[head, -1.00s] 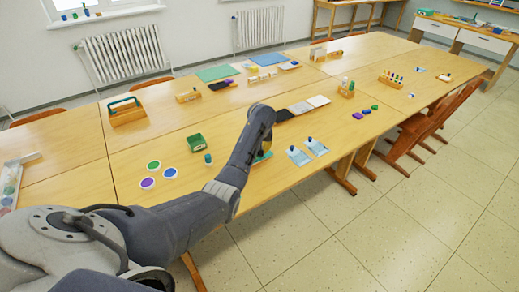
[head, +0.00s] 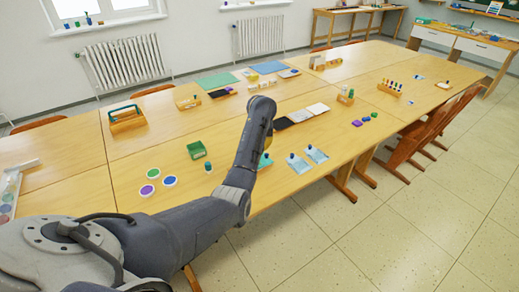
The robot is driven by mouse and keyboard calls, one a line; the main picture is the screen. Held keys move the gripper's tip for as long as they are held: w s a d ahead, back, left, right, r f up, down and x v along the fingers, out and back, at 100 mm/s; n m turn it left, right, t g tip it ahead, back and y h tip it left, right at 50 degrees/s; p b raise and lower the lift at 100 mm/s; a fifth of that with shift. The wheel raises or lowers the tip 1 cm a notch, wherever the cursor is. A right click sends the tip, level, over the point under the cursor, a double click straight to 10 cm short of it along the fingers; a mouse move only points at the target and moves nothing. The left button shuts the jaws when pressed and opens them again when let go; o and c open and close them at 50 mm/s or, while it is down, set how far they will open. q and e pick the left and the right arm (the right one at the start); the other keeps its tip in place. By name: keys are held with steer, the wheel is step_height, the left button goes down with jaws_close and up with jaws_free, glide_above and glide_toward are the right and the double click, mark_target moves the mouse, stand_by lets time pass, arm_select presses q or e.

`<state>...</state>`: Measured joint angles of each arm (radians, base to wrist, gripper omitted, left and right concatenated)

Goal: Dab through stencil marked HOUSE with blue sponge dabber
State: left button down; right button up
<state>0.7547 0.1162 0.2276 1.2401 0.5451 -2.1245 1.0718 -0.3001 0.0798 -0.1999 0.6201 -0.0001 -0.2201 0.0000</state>
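My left arm reaches over the front of the table. Its gripper (head: 268,143) points down there, mostly hidden behind my forearm, so I cannot see whether its fingers are open or shut. A teal thing (head: 265,161) shows just below it; I cannot tell whether it is held or stands on the table. Just right of it lie two pale blue cards, a left one (head: 299,164) and a right one (head: 317,155), each with a small dark blue knobbed piece on it. Their markings are too small to read. A small teal-and-dark piece (head: 208,166) stands further left. My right gripper is not in view.
Green, purple and blue discs (head: 147,190) lie at the front left, near a green open box (head: 196,149). Dark and white pads (head: 318,108) lie behind the cards. A wooden carrier (head: 127,121) stands at the back left. Brown chairs stand at the right edge.

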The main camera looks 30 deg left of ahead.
arm_select(q)
steer(key=shift+r, duration=0.3)
steer(key=shift+s+a+x, duration=0.1)
steer(key=shift+a+x, duration=0.1)
steer(key=shift+x, duration=0.85)
steer(key=shift+s+a+x, duration=0.1)
steer(key=shift+a+x, duration=0.1)
steer(key=shift+x, duration=0.8)
steer(key=shift+s+a+x, duration=0.1)
steer(key=shift+a+x, duration=0.05)
steer(key=shift+x, duration=0.9)
steer(key=shift+f, duration=0.55)
steer(key=shift+r, duration=0.1)
step_height(320, 180, up, 7)
stand_by(1.0)
steer(key=shift+s+a+f, duration=0.2)
steer(key=shift+s+f, duration=0.15)
steer(key=shift+f, duration=0.65)
steer(key=shift+s+a+f, duration=0.2)
steer(key=shift+s+f, duration=0.15)
steer(key=shift+f, duration=0.7)
steer(key=shift+s+a+f, duration=0.15)
steer(key=shift+s+f, duration=0.2)
steer(key=shift+f, duration=0.65)
steer(key=shift+f, duration=0.25)
